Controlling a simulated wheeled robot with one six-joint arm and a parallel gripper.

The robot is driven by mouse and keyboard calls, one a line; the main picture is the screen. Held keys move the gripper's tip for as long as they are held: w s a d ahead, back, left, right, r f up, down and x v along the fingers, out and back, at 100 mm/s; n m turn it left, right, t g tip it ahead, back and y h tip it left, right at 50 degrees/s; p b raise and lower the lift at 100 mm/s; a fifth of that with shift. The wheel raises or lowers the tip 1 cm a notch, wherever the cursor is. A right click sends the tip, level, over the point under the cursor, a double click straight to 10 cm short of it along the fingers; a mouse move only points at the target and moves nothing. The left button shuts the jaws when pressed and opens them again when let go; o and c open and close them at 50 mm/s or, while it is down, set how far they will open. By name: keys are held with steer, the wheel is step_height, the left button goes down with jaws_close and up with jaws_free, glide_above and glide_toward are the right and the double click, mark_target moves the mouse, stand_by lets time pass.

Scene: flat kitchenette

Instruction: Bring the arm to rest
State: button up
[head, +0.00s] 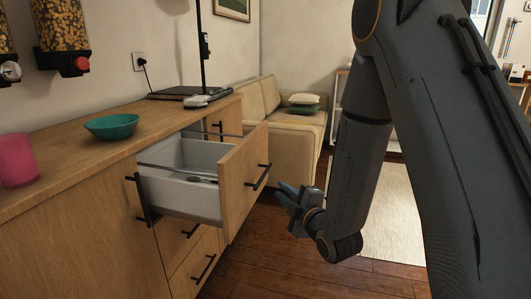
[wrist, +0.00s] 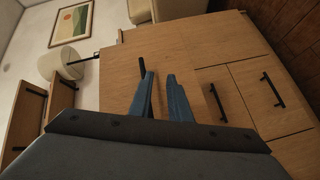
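My gripper (head: 287,192) hangs at the end of my bent arm, to the right of an open drawer (head: 243,182) and a little apart from its black handle (head: 258,177) in the head view. In the wrist view the two blue-grey fingers (wrist: 160,76) stand apart with a narrow gap and nothing between them. They point toward the wooden drawer front (wrist: 125,62), and its dark handle (wrist: 142,68) shows beside the left fingertip. A small dark item (head: 203,179) lies inside the drawer; I cannot tell what it is.
The wooden counter (head: 70,170) holds a teal bowl (head: 112,127) and a pink cylinder (head: 16,160). Closed drawers (head: 203,262) lie below the open one. A beige sofa (head: 296,130) stands behind. Open floor (head: 270,275) and a light rug (head: 392,220) lie to the right.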

steer(key=s+d+f+m+g+h, duration=0.2)
steer(key=d+m+g+h, duration=0.15)
steer(key=d+m, duration=0.25)
steer(key=s+d+m+g+h, duration=0.25)
steer(key=s+m+g, duration=0.3)
steer(key=s, duration=0.55)
steer(key=s+d+m+g+h, duration=0.1)
steer(key=s+d+m+g, duration=0.3)
steer(key=s+m, duration=0.45)
steer(key=s+a+r+n+g+y, duration=0.1)
steer(key=s+a+r+n, duration=0.15)
steer(key=s+a, duration=0.5)
steer(key=s+a+r+n+g, duration=0.1)
steer(key=s+a+r+n, duration=0.1)
steer(key=s+a+n, duration=0.35)
steer(key=d+r+m+p, duration=0.3)
steer(key=d+r+p, duration=0.3)
steer(key=r+p, duration=0.3)
steer(key=s+d+r+m+p, duration=0.1)
steer(key=d+r+m+p, duration=0.2)
steer(key=d+r+p, duration=0.4)
step_height(320, 180, up, 3)
steer(key=p, duration=0.8)
steer(key=shift+s+m+h+p, duration=0.2)
steer(key=shift+m+h+p, duration=0.1)
steer(key=shift+p, duration=0.1)
